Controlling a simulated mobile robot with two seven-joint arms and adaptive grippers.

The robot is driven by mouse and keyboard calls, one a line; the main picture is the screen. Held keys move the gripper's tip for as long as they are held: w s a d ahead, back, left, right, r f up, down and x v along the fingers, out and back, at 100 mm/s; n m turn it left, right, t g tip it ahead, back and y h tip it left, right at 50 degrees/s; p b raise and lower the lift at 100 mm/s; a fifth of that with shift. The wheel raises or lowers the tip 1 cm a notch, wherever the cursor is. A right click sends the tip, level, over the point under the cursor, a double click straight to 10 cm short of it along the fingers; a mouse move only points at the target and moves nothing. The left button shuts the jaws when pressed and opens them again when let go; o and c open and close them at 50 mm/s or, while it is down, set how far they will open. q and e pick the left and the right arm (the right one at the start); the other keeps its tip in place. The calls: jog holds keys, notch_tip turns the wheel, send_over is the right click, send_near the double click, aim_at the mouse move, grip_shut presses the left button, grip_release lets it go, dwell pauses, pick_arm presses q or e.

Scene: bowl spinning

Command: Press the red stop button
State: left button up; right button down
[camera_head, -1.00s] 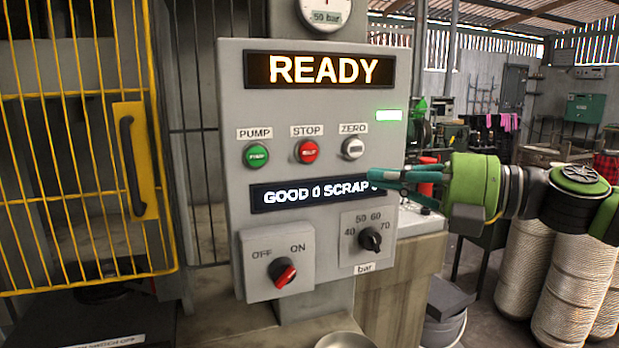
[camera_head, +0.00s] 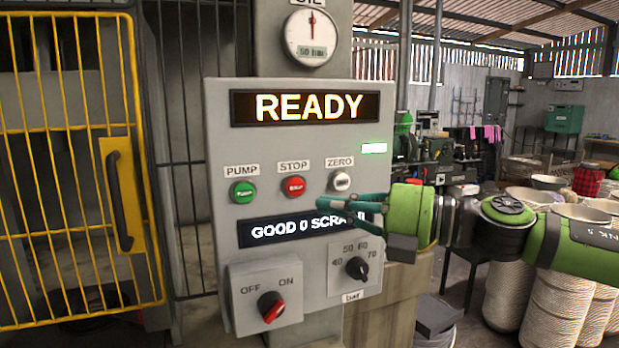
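The red stop button (camera_head: 295,186) is on the grey control panel (camera_head: 225,150), under the STOP label, between the green PUMP button (camera_head: 242,191) and the white ZERO button (camera_head: 342,181). My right gripper (camera_head: 322,204) comes in from the right, in front of the panel. Its teal fingertips point left, just below and right of the stop button, and appear apart from it. They cover the end of the GOOD 0 SCRAP display (camera_head: 290,229). Its fingers are seen from the side, so their gap is unclear. My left gripper is out of view.
The panel's upper display (camera_head: 305,107) reads READY. Below are an OFF/ON switch (camera_head: 271,307) and a bar dial (camera_head: 357,268). A yellow barred gate (camera_head: 125,190) stands at the left.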

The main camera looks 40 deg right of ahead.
aim_at(296, 187)
jog(key=w+p, duration=0.3)
jog(key=w, duration=0.2)
jog(key=shift+w+a+r+p, duration=0.15)
jog(key=shift+w+p, duration=0.1)
jog(key=shift+p, duration=0.15)
jog(key=shift+w+f, duration=0.2)
